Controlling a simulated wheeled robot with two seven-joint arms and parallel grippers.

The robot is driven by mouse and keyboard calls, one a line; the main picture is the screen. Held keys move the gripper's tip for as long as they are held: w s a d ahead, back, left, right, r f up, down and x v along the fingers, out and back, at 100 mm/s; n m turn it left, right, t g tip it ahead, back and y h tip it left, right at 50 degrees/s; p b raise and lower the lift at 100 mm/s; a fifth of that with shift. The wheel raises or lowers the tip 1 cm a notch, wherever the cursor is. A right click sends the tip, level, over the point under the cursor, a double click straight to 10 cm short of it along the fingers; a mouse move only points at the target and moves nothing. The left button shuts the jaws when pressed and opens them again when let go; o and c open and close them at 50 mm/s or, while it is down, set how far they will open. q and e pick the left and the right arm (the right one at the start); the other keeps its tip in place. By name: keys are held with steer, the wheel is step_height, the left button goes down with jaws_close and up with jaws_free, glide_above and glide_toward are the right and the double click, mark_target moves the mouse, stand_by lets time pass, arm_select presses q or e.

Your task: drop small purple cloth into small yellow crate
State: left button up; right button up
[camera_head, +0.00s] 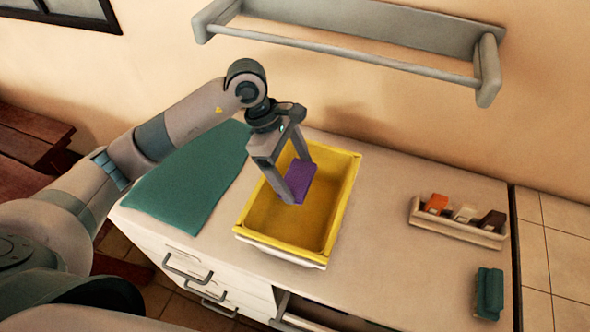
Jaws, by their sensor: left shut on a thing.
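The small purple cloth (299,181) is a folded purple block between the fingers of my left gripper (298,183). The gripper is shut on it and points down. The small yellow crate (340,208) stands on the counter, open at the top. I cannot tell how far above the crate floor the cloth is. The part of the crate that shows is empty. My right gripper does not show.
A teal cloth (190,180) lies on the counter left of the crate. A small tray (455,231) with several small items and a green block (489,293) are at the right. A grey wall rack (340,45) hangs above. The counter between crate and tray is clear.

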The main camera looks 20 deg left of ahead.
arm_select(q)
steer(key=o, duration=1)
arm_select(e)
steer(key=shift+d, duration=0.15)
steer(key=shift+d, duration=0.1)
arm_select(q)
steer(key=shift+a+r, duration=0.2)
steer(key=shift+r, duration=0.2)
steer(key=b+v, duration=0.6)
steer(key=v, duration=1)
steer(key=shift+r, duration=0.25)
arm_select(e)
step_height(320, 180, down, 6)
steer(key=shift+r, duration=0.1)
arm_select(q)
steer(key=shift+a, duration=0.1)
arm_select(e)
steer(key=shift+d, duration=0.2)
